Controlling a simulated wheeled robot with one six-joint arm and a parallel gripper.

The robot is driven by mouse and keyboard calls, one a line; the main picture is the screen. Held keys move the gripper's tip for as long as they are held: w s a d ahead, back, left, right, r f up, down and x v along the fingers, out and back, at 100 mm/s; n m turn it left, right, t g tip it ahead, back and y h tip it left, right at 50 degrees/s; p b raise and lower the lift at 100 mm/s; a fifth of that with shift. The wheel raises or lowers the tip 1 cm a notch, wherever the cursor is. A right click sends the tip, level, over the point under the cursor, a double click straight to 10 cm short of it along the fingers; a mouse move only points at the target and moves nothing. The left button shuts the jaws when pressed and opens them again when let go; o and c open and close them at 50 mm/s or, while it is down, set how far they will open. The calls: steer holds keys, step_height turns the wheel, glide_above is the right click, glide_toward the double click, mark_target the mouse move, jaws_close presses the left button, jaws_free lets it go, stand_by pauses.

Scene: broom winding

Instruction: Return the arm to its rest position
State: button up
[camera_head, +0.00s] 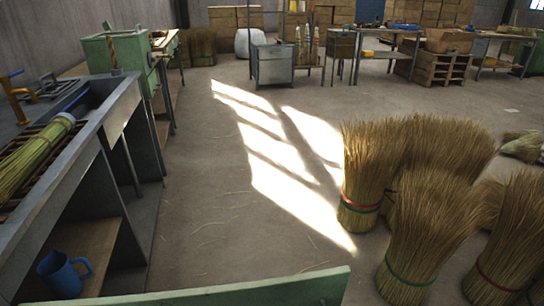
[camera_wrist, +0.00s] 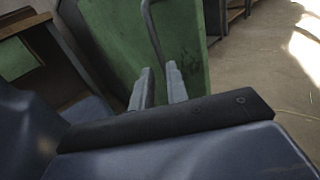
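My gripper (camera_wrist: 160,88) shows in the wrist view, with two pale grey fingers standing apart and nothing between them. A dark bar and a blue-grey body, parts of my gripper, fill the lower part of that view. A green panel (camera_wrist: 188,42) with a thin bent metal rod lies beyond the fingers. I cannot tell whether the fingers touch it. My arm and gripper do not show in the head view.
At left, a workbench (camera_head: 104,118) holds a straw bundle (camera_head: 32,160); a blue mug (camera_head: 62,273) stands on its lower shelf. Straw bundles (camera_head: 425,225) stand at right. A green edge (camera_head: 235,293) crosses the bottom. The middle floor is clear.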

steer(key=shift+b+x, duration=1.05)
steer(key=shift+x, duration=3.4)
